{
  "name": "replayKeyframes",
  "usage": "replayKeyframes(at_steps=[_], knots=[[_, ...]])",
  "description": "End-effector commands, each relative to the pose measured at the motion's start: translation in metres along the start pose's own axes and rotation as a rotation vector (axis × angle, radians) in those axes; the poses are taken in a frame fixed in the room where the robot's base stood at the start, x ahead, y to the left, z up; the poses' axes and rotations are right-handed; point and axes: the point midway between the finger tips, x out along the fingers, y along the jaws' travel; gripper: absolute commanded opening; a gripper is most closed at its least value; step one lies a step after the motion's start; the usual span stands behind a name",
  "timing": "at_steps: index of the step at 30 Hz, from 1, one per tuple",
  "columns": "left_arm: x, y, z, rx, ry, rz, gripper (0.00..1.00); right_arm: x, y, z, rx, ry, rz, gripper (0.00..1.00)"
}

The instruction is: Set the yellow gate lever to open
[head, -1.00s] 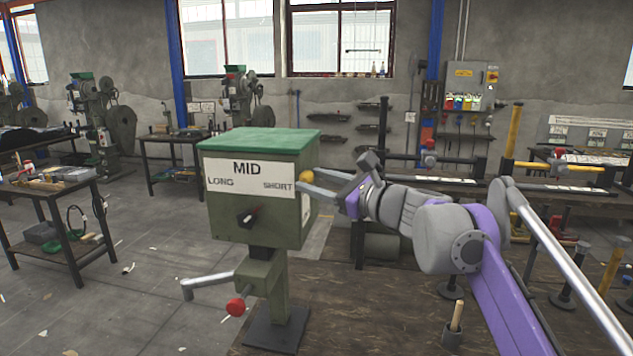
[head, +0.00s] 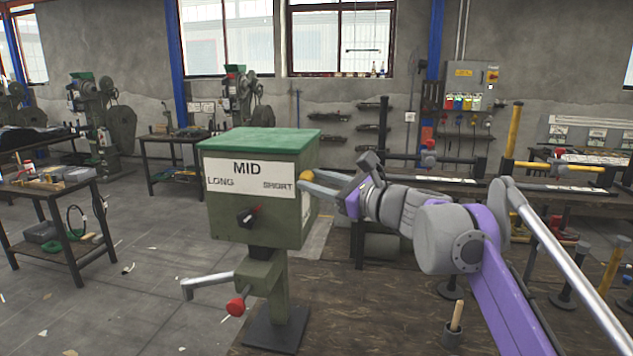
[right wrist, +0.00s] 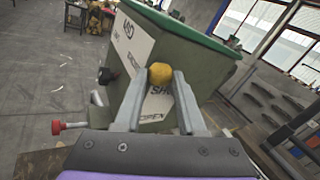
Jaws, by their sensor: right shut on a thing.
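The yellow ball knob (head: 307,175) of the gate lever is at the right side of the green box (head: 255,222). My right gripper (head: 308,180) reaches in from the right and is shut on the knob. In the right wrist view the yellow knob (right wrist: 160,74) sits between the two fingertips (right wrist: 160,80). The lever's arm behind the knob is hidden. A white label (right wrist: 153,118) low on the box side seems to read OPEN. My left gripper is not in view.
The box front has a MID, LONG, SHORT plate (head: 248,177) and a black knob with a red mark (head: 248,216). A metal crank (head: 208,281) and a red knob (head: 236,307) stick out below. Benches with tools stand behind and at left.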

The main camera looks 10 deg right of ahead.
Motion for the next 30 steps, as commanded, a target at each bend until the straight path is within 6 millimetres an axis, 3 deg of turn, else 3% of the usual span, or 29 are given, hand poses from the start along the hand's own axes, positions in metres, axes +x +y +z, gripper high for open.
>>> replayKeyframes(at_steps=[20, 30], knots=[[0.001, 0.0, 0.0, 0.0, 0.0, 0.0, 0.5, -0.001, 0.002, -0.002, -0.013, -0.006, -0.002, 0.0], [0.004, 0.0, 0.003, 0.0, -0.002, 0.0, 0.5, -0.005, 0.016, -0.019, -0.158, -0.086, -0.028, 0.0]])
